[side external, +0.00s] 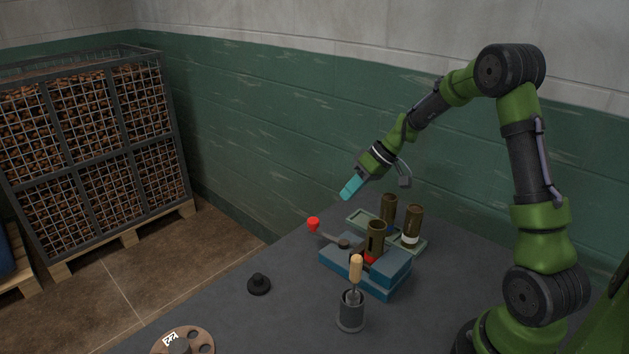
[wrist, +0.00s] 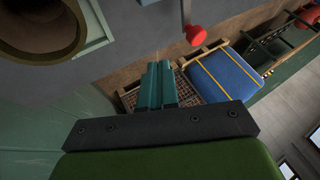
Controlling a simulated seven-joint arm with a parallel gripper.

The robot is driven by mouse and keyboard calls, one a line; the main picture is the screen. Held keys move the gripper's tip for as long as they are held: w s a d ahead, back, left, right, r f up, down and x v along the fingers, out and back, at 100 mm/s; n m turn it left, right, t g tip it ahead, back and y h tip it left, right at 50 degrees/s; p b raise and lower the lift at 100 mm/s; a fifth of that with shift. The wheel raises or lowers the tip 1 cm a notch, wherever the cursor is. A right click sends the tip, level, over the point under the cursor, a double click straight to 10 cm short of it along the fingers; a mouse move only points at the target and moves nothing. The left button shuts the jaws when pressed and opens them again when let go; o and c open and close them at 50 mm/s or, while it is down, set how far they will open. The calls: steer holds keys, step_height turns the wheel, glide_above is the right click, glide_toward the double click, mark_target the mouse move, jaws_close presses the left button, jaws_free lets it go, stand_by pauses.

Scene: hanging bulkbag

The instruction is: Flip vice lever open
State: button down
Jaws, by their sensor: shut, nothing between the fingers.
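The vice (side external: 366,268) is a blue block on the dark table, with a brown cylinder (side external: 376,240) standing upright in it. Its lever ends in a red knob (side external: 313,223) that sticks out to the left. The knob also shows at the top of the wrist view (wrist: 195,34). My gripper (side external: 347,192) has teal fingers and is in the air above and to the right of the red knob, apart from it. In the wrist view my gripper's fingers (wrist: 158,72) are together and empty. The knob is ahead and to their right.
A pale green tray (side external: 364,219) with two brown cylinders (side external: 412,225) stands behind the vice. A dark cup (side external: 350,312) holding a wooden-handled tool (side external: 356,268) stands in front. A black knob-like piece (side external: 259,284) and a brown disc (side external: 184,341) lie on open table to the left.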

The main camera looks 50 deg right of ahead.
steer(key=x, duration=0.4)
steer(key=a, duration=0.3)
steer(key=shift+w+a+f, duration=0.15)
steer(key=shift+w+f, duration=0.1)
steer(key=shift+a, duration=0.5)
